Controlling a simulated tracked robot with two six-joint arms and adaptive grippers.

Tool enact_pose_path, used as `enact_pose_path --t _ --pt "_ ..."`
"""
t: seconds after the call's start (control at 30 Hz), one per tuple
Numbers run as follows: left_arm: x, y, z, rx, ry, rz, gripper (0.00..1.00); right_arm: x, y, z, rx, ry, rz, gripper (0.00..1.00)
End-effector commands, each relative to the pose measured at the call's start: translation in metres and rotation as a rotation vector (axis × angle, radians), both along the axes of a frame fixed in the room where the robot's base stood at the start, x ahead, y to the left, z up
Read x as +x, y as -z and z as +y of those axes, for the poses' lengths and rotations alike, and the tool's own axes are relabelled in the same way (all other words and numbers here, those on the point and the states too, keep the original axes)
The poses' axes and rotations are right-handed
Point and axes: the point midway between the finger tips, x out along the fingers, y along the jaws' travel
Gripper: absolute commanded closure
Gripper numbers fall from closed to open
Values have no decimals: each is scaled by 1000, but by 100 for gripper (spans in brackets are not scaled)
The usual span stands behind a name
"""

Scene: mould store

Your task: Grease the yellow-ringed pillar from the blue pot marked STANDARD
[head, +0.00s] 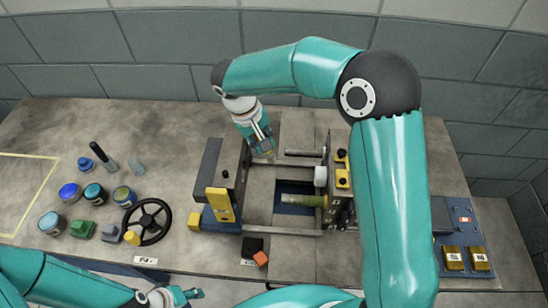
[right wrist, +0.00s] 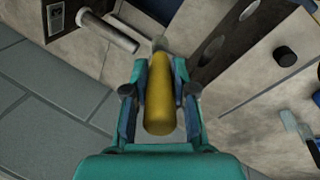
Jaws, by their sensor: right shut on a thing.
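My right gripper (head: 263,152) reaches in over the mould from above. In the right wrist view it is shut on a yellow cylindrical piece (right wrist: 160,105), held lengthwise between the fingers; its far end is narrower. In the mould, one grey pillar (head: 303,153) lies near the gripper. Blue-toned pots stand at left: a bright blue one (head: 69,192), a teal-blue one (head: 94,193) and one with an olive top (head: 123,196). Their markings are unreadable. My left gripper (head: 187,295) looks open and empty at the front edge.
A switch panel (head: 462,217) is at right.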

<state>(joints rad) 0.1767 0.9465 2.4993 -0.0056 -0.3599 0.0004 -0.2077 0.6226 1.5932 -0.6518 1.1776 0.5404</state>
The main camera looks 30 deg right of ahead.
Motion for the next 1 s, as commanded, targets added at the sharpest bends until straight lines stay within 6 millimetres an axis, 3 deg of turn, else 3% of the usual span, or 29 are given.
enact_pose_path --t 0.17,0.63,1.0 --pt "0 -3 0 0 0 0 60 -11 -7 -1 3 108 -16 100" --pt "0 -14 0 0 0 -1 60 -87 -45 7 -30 892 -118 100" --pt "0 -4 0 0 0 -1 60 -101 -35 -2 -43 1001 -132 100"
